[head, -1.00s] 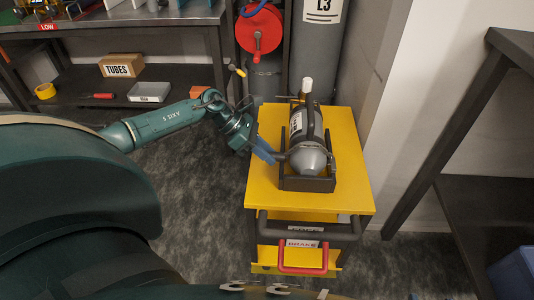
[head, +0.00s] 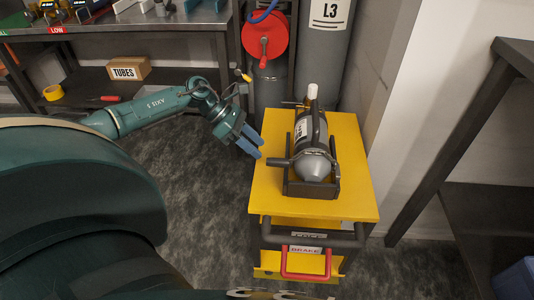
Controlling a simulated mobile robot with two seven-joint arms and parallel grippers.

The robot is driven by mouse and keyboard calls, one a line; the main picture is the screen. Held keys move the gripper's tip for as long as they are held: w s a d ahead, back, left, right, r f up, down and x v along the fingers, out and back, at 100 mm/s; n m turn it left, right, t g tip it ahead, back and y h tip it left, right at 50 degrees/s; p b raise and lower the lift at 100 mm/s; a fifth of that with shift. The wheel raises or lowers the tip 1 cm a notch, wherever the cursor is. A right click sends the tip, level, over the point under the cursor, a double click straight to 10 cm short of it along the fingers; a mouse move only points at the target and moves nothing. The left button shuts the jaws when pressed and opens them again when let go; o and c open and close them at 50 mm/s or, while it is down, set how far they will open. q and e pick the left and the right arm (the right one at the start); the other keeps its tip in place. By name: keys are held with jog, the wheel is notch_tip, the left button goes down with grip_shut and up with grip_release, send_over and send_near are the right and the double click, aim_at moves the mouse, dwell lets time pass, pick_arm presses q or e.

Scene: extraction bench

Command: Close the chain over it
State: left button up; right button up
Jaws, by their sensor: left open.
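A grey cylinder (head: 315,165) with a white label and a pale top lies in a dark cradle (head: 310,189) on a yellow cart (head: 350,207). What looks like a thin chain (head: 319,152) crosses the cylinder near its rounded near end; whether it is fastened is too small to tell. A dark bar (head: 278,162) sticks out to the left of the cradle. My left gripper (head: 260,147) has blue fingers, spread and empty, over the cart's left edge, apart from the bar and cylinder. My right gripper is not in view.
A red reel (head: 264,35) and a tall grey cylinder marked L3 (head: 322,50) stand behind the cart. A shelf with a TUBES box (head: 128,69) is at the back left. A dark bench (head: 490,150) stands at right. The cart has a red brake handle (head: 306,276).

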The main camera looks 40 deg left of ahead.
pick_arm(q)
jog(key=v, duration=0.6)
jog(key=shift+a+r, duration=0.2)
jog(key=shift+a, duration=0.05)
